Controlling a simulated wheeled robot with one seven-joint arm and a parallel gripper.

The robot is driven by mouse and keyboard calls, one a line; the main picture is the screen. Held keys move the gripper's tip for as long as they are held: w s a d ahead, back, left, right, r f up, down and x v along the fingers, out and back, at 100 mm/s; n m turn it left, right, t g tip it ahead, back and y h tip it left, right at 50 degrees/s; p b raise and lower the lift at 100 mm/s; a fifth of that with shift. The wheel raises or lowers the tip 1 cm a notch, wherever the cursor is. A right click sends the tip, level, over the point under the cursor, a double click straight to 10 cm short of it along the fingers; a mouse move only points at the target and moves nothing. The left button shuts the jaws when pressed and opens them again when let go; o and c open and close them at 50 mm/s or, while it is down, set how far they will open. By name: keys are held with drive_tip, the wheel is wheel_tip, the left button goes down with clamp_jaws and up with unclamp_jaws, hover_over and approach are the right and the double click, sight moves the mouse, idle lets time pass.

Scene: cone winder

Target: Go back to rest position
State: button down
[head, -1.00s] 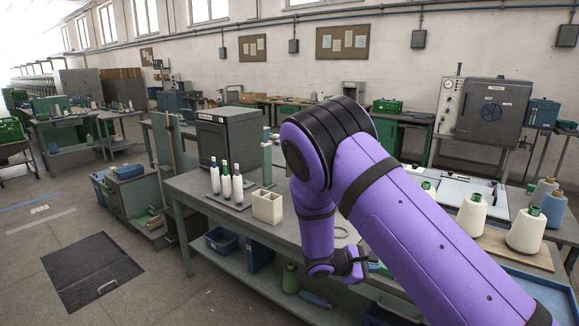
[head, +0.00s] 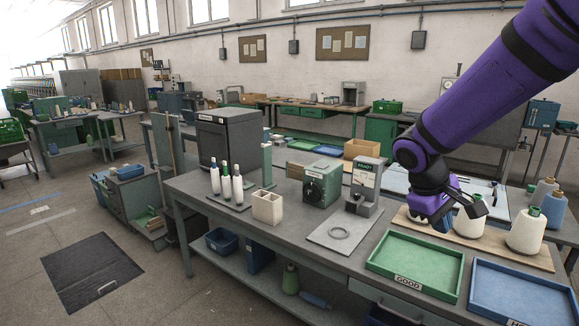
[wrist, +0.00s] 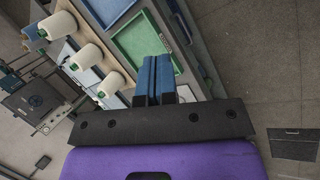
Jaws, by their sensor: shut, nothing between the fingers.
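My gripper (head: 478,204) is in the right half of the head view, above the wooden board with the cones and behind the green tray. My purple arm reaches down to it from the top right corner. In the wrist view the two blue-padded fingers (wrist: 154,62) lie together, shut, with nothing between them. In the head view the gripper partly covers a white cone (head: 467,222); I cannot tell whether they touch.
A green GOOD tray (head: 415,283) and a blue tray (head: 526,298) stand empty at the bench front. White cones (head: 525,235) stand on a board at right. A grey stand (head: 362,190), green box (head: 321,184) and cream bin (head: 267,207) stand mid-bench.

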drive_tip(key=s+r+m+t+y, duration=0.2)
drive_tip(key=s+r, duration=0.3)
drive_tip(key=s, duration=0.5)
drive_tip(key=s+r+m+t+y, duration=0.2)
drive_tip(key=s+r, duration=0.4)
drive_tip(key=s, duration=0.5)
drive_tip(key=shift+a+r+m+t+y, duration=0.2)
drive_tip(key=shift+m+t+y, duration=0.2)
drive_tip(key=shift+m+y, duration=0.25)
